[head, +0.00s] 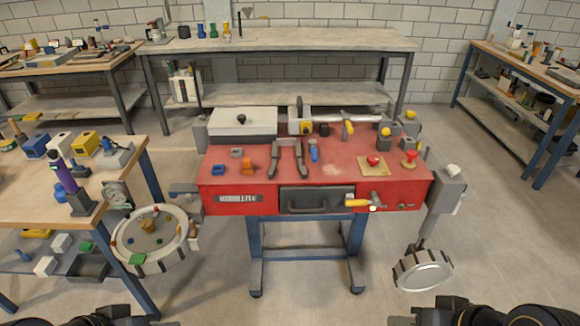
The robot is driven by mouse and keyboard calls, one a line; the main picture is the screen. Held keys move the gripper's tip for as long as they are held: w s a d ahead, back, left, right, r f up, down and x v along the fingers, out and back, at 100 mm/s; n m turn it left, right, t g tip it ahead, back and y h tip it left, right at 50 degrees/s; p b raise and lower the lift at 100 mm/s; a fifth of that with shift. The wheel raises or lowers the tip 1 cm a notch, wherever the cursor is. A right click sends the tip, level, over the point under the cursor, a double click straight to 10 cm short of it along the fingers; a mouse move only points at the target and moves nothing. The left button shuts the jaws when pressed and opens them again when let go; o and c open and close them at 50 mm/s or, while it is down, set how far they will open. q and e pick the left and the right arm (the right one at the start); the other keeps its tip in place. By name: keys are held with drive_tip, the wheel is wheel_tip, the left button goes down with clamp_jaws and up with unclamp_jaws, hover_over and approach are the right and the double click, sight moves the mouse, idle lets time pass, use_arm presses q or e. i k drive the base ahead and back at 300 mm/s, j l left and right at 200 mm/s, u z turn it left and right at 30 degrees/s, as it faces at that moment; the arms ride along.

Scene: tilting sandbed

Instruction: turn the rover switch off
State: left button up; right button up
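No thing here is clearly marked as the rover switch, and I cannot tell which one it is. On the red bench (335,174) a red mushroom button (374,160) sits on a yellowish plate. A red knob (409,157) stands to its right. A lever with a yellow handle (357,203) is on the bench's front face. A round tray (122,250) at the left holds a small yellowish thing (147,225), too small to make out. Only dark parts of my arms show at the bottom left and bottom right edges; no gripper fingers can be made out.
A wooden table (25,200) with small parts stands at the left. A round metal pan (423,272) hangs at the bench's right. A grey-topped table (280,40) stands behind, and a shelved table (525,62) at the far right. The floor before the bench is clear.

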sight(373, 161)
drive_tip(key=i+j, duration=0.15)
drive_tip(key=i, duration=0.4)
drive_tip(key=i+j+z, duration=0.15)
drive_tip(key=i, duration=0.4)
